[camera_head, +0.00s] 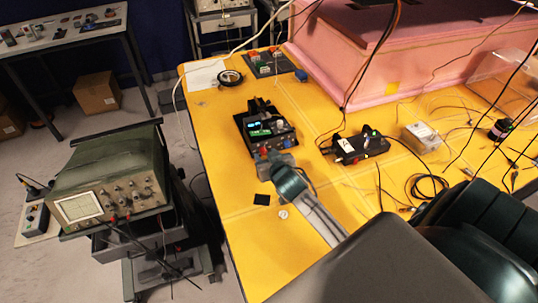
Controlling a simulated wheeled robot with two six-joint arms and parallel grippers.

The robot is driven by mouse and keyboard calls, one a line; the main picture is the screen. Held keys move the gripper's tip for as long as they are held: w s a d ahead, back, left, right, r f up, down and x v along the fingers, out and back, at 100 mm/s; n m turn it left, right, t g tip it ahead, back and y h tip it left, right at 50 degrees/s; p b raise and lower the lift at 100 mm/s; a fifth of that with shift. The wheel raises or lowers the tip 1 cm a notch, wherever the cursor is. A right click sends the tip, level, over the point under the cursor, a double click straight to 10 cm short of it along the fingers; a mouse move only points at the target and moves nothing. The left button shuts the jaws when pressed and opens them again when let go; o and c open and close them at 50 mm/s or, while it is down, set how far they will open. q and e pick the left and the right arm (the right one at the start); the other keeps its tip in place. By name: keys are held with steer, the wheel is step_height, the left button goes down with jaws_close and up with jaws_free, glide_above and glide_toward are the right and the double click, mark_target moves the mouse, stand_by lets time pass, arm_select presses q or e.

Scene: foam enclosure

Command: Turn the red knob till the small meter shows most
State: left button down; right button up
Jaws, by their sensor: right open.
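A small black instrument (265,127) with lit green displays and several knobs stands on the yellow table. A small red knob (262,150) shows at its front left corner, close to my gripper. A blue knob (286,142) sits at the front right. My right gripper (272,158) reaches in from the lower right, its tips at the instrument's front edge, open. I cannot tell whether it touches the red knob, as the wrist hides part of the space. The small meter's reading is too small to read. My left gripper is not in view.
A pink foam enclosure (345,70) stands behind. A tape roll (230,77) lies at the back left. A green oscilloscope (105,180) stands on a cart left of the table edge.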

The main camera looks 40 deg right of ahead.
steer(key=b+v, duration=0.3)
steer(key=v, duration=0.6)
steer(key=shift+s+a+r, duration=0.1)
steer(key=shift+s, duration=0.3)
steer(key=shift+s+a+r, duration=0.1)
steer(key=shift+s+r, duration=0.15)
steer(key=shift+s, duration=0.1)
